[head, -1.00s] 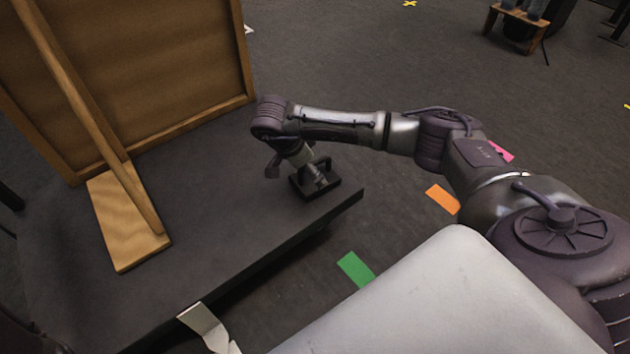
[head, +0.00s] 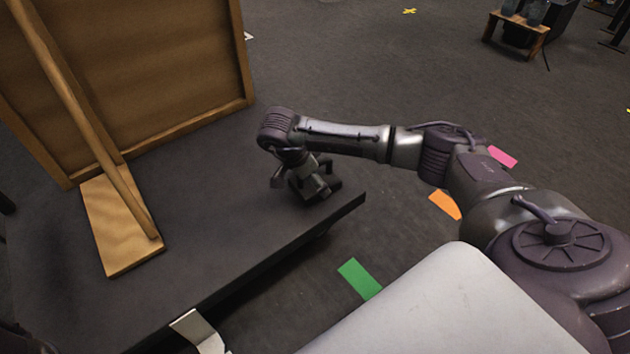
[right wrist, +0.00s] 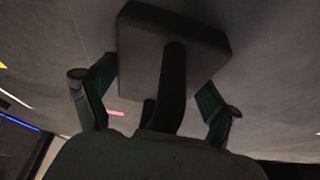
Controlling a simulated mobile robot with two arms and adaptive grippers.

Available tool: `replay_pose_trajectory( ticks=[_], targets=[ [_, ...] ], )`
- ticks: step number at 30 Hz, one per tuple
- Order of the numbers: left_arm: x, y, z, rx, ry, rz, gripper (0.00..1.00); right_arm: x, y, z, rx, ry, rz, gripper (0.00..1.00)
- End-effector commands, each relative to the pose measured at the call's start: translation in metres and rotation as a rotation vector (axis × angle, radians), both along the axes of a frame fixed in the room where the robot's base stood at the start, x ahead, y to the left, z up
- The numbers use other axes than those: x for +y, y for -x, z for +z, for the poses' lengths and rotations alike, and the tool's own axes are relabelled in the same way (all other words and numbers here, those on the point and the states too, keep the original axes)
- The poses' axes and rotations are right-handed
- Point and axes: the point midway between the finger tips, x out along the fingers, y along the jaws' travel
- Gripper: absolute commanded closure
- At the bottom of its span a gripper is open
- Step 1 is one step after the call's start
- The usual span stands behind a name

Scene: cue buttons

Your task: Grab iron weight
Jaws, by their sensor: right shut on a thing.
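The iron weight (head: 321,186) is a dark block with a handle, at the right end of the dark platform in the head view. My right gripper (head: 303,177) is at it from above and shut on it. In the right wrist view the weight (right wrist: 205,40) is a dark, flat block with a bar handle running between the two fingers of the gripper (right wrist: 158,95). The weight looks tilted in the head view. I cannot tell clearly whether its underside is off the platform. My left gripper is not in view.
The dark platform (head: 230,215) is bare around the weight. A large wooden panel (head: 150,75) with a slanted prop and wooden foot (head: 115,230) stands on its left part. Green (head: 358,278), orange (head: 444,204) and pink (head: 502,157) markers lie on the floor to the right.

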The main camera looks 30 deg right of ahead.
Motion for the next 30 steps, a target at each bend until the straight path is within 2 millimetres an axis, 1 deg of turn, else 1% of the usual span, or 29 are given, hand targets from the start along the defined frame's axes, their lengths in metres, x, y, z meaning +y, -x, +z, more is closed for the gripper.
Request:
replay_pose_trajectory(
  ticks=[1, 2, 8, 11, 18, 19, 21, 23, 26, 30],
  targets=[
    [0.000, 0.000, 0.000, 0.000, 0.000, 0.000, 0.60, 0.000, 0.000, 0.000, 0.000, 0.000, 0.001, 0.81],
    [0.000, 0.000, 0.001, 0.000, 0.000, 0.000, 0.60, 0.000, -0.003, 0.005, -0.008, 0.000, -0.001, 0.81],
    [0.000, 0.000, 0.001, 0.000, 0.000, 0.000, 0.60, 0.000, -0.002, 0.005, -0.008, 0.000, 0.000, 0.81],
    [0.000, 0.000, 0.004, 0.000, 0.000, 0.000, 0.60, 0.000, -0.002, 0.008, -0.008, -0.001, 0.000, 0.81],
    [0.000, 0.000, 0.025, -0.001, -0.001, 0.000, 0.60, 0.000, -0.003, 0.032, -0.009, 0.000, 0.000, 0.81],
    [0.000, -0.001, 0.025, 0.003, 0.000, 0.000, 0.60, 0.000, -0.003, 0.035, -0.009, 0.000, 0.000, 0.81],
    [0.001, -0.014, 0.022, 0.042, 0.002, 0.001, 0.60, 0.000, -0.003, 0.044, -0.009, 0.000, 0.000, 0.81],
    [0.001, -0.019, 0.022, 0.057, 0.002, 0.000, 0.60, 0.000, -0.003, 0.051, -0.009, 0.000, 0.000, 0.81],
    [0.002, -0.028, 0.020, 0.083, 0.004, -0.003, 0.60, -0.005, 0.010, 0.057, -0.007, 0.002, -0.001, 0.81],
    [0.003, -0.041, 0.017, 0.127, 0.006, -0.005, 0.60, -0.011, 0.029, 0.069, -0.006, 0.002, -0.002, 0.81]
  ],
)
